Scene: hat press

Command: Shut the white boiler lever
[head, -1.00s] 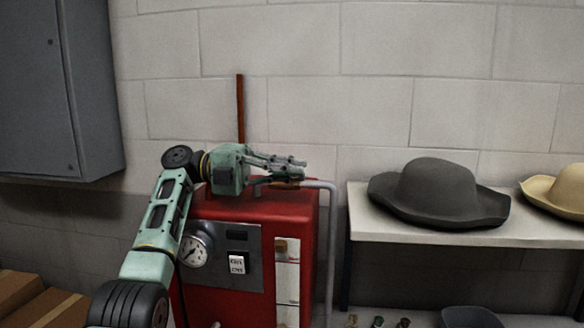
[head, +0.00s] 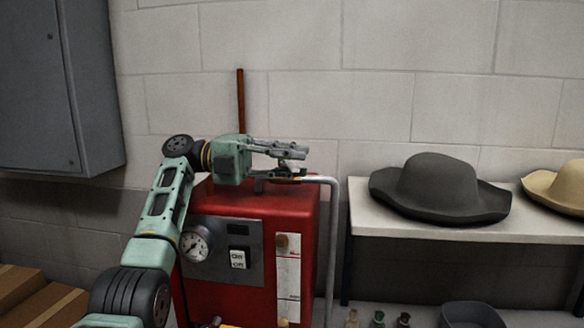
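The red boiler (head: 262,212) stands against the wall, with a round gauge (head: 195,244) and a grey panel on its front. A grey pipe (head: 334,240) runs from its top and bends down its right side. My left gripper (head: 298,163) is above the boiler's top, at the start of the pipe, pointing right. Its fingers look spread apart, one set above the other, with nothing seen between them. I cannot make out a white lever; the gripper may hide it. My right gripper is not in view.
A white shelf (head: 400,228) on the right holds a dark grey hat (head: 440,190) and a tan hat (head: 558,186). Below are small bottles (head: 378,319) and a dark bowl (head: 470,316). A grey cabinet (head: 55,85) hangs at left. A thin brown upright pipe (head: 240,102) rises behind the boiler.

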